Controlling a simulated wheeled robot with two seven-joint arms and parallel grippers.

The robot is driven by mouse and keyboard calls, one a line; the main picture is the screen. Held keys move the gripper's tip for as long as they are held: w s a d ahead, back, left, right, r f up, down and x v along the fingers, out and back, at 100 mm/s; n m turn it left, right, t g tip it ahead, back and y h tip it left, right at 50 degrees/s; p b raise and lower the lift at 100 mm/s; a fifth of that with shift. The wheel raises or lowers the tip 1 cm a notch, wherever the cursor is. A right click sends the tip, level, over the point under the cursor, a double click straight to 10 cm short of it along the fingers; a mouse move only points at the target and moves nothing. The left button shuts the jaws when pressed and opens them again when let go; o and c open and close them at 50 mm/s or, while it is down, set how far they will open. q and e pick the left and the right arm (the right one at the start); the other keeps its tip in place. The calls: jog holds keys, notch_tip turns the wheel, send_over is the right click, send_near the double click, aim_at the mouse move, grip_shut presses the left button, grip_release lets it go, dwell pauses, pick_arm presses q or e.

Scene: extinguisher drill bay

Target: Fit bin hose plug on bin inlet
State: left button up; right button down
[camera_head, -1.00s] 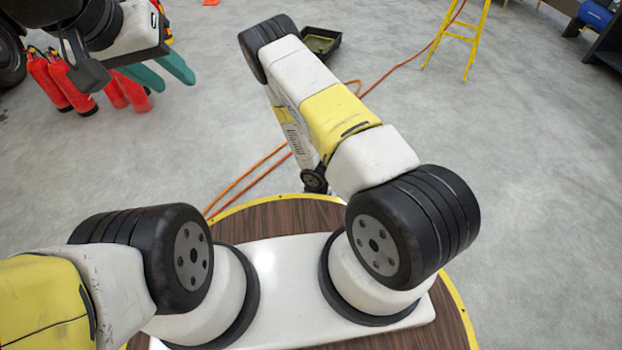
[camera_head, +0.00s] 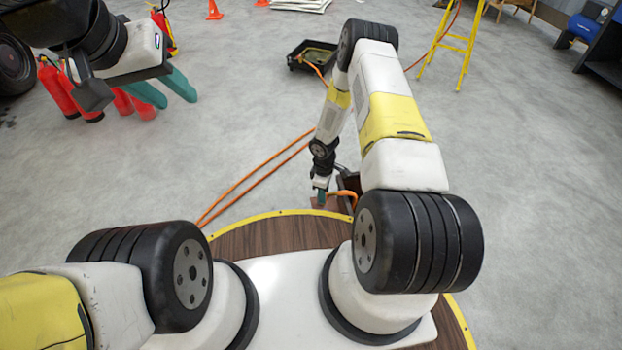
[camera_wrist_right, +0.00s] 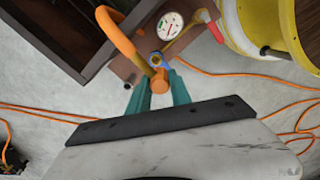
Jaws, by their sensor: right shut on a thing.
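My right gripper (camera_head: 321,197) reaches down just beyond the round platform's far edge. In the right wrist view its green fingers (camera_wrist_right: 158,92) are shut on the orange bin hose plug (camera_wrist_right: 160,80), from which a thick orange hose (camera_wrist_right: 122,38) curves up left. A blue ring fitting (camera_wrist_right: 165,59), perhaps the bin inlet, shows just past the fingertips beside a gauge. The plug is close to the ring; I cannot tell whether they touch. My left gripper (camera_head: 163,89) is open and empty, raised at the upper left.
A dial gauge (camera_wrist_right: 171,25), a red-ended lever (camera_wrist_right: 213,27) and a dark open box (camera_wrist_right: 70,35) crowd the right gripper. A yellow drum (camera_wrist_right: 285,25) stands right. Orange hoses (camera_head: 255,172) cross the floor. Red extinguishers (camera_head: 60,88) and a yellow ladder (camera_head: 455,45) stand farther back.

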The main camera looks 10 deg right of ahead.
jog(key=shift+w+d+r, duration=0.25)
jog(key=shift+d, duration=0.2)
jog(key=shift+f, duration=1.95)
jog(key=shift+f, duration=0.65)
jog(key=shift+f, duration=0.75)
jog(key=shift+f, duration=0.85)
dwell(0.4)
jog(key=c, duration=1.1)
grip_release()
